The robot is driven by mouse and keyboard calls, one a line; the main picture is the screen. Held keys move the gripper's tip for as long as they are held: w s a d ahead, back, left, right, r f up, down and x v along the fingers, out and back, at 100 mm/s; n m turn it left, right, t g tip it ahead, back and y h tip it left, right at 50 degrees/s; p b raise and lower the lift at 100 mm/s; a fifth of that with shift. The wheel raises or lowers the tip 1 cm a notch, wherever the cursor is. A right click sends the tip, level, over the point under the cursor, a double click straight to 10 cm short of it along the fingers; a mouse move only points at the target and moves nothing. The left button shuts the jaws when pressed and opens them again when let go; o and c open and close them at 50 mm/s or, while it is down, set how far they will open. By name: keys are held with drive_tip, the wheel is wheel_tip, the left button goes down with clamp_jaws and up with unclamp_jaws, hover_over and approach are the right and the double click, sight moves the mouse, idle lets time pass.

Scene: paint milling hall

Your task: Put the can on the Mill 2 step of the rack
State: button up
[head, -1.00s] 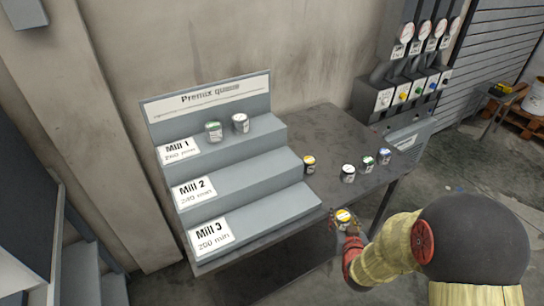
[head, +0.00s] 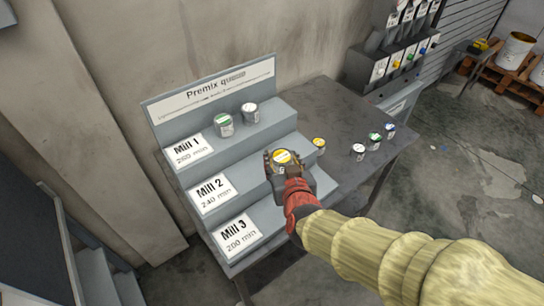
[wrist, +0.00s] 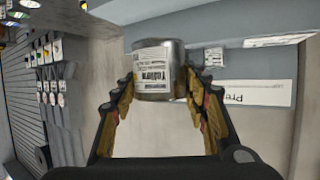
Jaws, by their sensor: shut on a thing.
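The rack (head: 207,92) has three steps labelled Mill 1, Mill 2 and Mill 3. My gripper hides the right part of the lower steps.
A green-topped can (head: 224,126) and a white-topped can (head: 250,113) stand on the Mill 1 step. On the dark table (head: 335,110) stand a yellow-topped can (head: 319,145), a white-topped can (head: 358,152), a green-topped can (head: 374,141) and a blue-topped can (head: 389,131). The Mill 2 step's left part is clear.

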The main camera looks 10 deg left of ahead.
drive_tip(key=shift+s+a+r, duration=0.1)
drive_tip(key=shift+s+a, duration=0.05)
drive_tip(key=shift+a, duration=0.2)
drive_tip(key=w+a+f+b, duration=0.1)
drive_tip(key=w+a+f, duration=0.1)
drive_tip(key=a+f, duration=0.1)
drive_tip(key=w+a+f+b, duration=0.1)
drive_tip(key=w+a+f, duration=0.1)
drive_tip(key=a+f, duration=0.1)
drive_tip(key=w+a+f+b, duration=0.1)
drive_tip(key=w+a+f, duration=0.1)
drive_tip(key=a, duration=0.3)
drive_tip(key=shift+w+a+f, duration=0.1)
drive_tip(key=shift+w+f, duration=0.25)
drive_tip(key=shift+f, duration=0.15)
drive_tip(key=shift+w+a+f+b, duration=0.1)
drive_tip(key=shift+a+f+b, duration=0.05)
drive_tip(key=shift+f+b, duration=0.15)
drive_tip(key=shift+w+a+f+b, duration=0.15)
drive_tip(key=shift+f+b, duration=0.3)
drive_tip(key=shift+f, duration=1.15)
drive_tip(key=shift+f, duration=0.1)
drive_tip(key=o, duration=1.3)
drive_tip(key=shift+f, duration=0.1)
